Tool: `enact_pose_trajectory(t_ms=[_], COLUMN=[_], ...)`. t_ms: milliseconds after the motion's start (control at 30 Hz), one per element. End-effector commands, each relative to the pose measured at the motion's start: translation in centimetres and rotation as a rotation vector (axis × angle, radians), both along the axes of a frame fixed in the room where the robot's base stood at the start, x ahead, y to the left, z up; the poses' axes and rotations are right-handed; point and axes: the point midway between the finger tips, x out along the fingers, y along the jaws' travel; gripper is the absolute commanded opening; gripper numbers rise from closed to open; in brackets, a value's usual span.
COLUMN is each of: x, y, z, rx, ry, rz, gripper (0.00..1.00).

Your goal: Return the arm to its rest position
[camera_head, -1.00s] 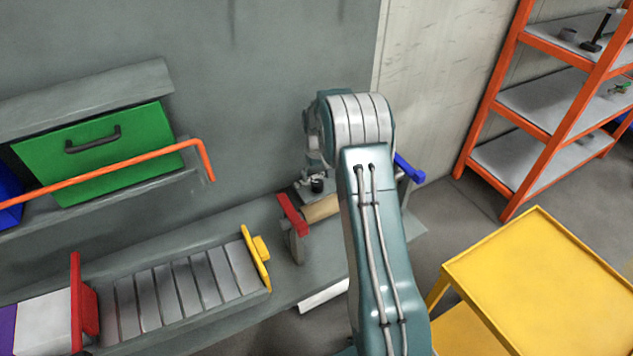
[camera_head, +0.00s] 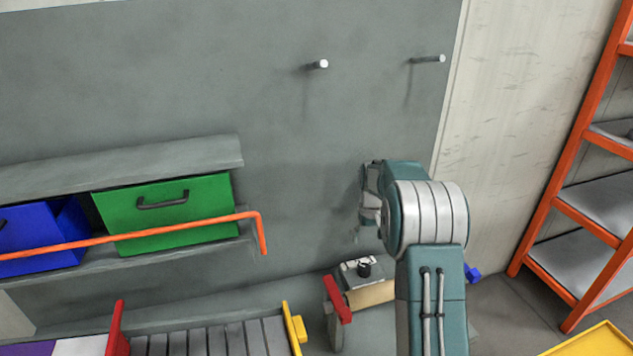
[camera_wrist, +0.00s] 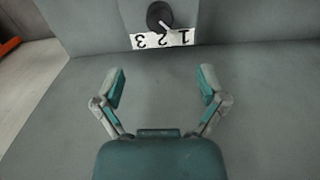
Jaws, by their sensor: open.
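My gripper (camera_wrist: 161,85) is open in the wrist view, with its two teal-tipped fingers spread apart and nothing between them. Beyond the fingertips is a grey surface, and past it a black knob (camera_wrist: 159,16) over a white label with the digits 1, 2 and 3, seen upside down. In the head view my arm rises from the bottom edge and bends at a grey-banded joint. The gripper end is largely hidden behind that joint, in front of the grey wall panel (camera_head: 300,130).
A workbench holds a device with a red plate (camera_head: 338,299) and a slatted rack with a yellow end (camera_head: 294,328). A green drawer (camera_head: 165,208) and blue bin (camera_head: 40,238) sit behind an orange rail (camera_head: 130,238). Orange shelving (camera_head: 575,190) and a yellow table (camera_head: 595,343) stand right.

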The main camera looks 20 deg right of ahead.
Motion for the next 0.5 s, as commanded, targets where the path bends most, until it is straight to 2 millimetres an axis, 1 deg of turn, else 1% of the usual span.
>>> enact_pose_trajectory(t_ms=[67,167,267,300,367,400,500], x=[-0.1,-0.6,-2.0,-2.7,-3.8,-4.6,-6.8], y=[0.1,0.9,2.4,3.0,4.0,4.7,6.3], z=[0.3,2.1,5.2,6.5,8.4,9.6,12.2], rx=[-0.001,-0.005,-0.014,-0.017,-0.022,-0.024,-0.028], ry=[-0.003,-0.020,-0.053,-0.067,-0.088,-0.102,-0.135], rz=[0.001,0.003,0.004,0.005,0.007,0.006,0.008], gripper=[0.91,0.91,0.91,0.91,0.91,0.91,0.91])
